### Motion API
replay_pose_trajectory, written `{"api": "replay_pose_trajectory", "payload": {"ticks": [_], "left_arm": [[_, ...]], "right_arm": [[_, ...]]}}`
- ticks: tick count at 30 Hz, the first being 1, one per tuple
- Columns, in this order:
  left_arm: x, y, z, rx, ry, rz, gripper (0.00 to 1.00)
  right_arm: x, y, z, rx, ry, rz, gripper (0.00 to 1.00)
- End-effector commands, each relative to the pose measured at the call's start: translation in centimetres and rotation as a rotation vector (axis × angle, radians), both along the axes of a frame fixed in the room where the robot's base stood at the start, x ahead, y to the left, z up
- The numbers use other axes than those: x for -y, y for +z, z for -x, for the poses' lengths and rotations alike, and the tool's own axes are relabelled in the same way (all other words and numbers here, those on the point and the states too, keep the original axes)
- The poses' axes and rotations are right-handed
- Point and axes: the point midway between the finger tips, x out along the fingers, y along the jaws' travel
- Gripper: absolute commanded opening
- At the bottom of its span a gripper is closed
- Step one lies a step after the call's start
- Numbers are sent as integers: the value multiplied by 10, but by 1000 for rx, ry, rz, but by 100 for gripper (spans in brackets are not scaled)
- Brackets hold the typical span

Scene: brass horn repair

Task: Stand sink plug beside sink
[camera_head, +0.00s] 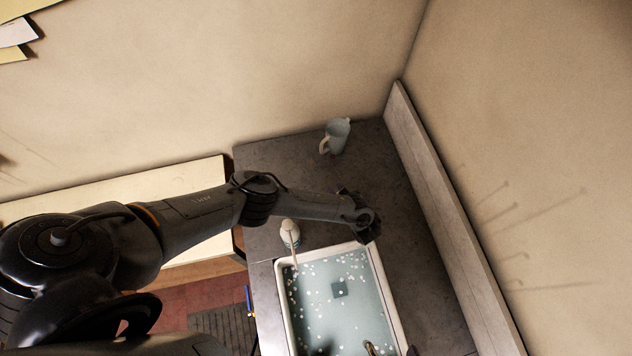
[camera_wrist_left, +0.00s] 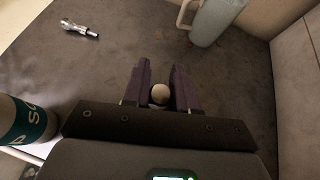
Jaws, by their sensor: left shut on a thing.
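My left gripper (camera_head: 364,226) is over the dark counter, just beyond the far edge of the sink (camera_head: 383,285). In the left wrist view its two purple fingers (camera_wrist_left: 160,78) are shut on a small pale, round-topped thing (camera_wrist_left: 160,94), which looks like the sink plug. The lower part of this thing is hidden, and I cannot tell whether it touches the counter. In the head view the gripper hides it. The sink is a white basin of water with many pale bits and a dark square in it. My right gripper does not show clearly.
A pale blue-grey jug (camera_head: 338,134) stands at the back of the counter (camera_head: 270,155). A bottle (camera_head: 289,234) stands by the sink's far left corner. A small metal object (camera_wrist_left: 80,28) lies on the counter. A low ledge (camera_head: 440,195) runs along the right wall.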

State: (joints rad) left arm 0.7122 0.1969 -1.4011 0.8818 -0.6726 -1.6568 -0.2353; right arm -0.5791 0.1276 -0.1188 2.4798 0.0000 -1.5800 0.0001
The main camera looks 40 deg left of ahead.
Motion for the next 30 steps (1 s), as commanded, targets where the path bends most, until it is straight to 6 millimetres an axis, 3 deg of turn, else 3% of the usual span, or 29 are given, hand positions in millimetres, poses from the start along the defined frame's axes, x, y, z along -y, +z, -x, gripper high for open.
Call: {"api": "replay_pose_trajectory", "payload": {"ticks": [6,12,20,30], "left_arm": [[-47,-32,2,0,0,-3,0],[-74,-46,2,0,0,-1,0],[-82,-52,3,0,0,0,0],[-82,-87,3,-1,0,0,0]], "right_arm": [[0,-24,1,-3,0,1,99],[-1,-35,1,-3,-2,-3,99],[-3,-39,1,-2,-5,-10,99],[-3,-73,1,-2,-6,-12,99]]}}
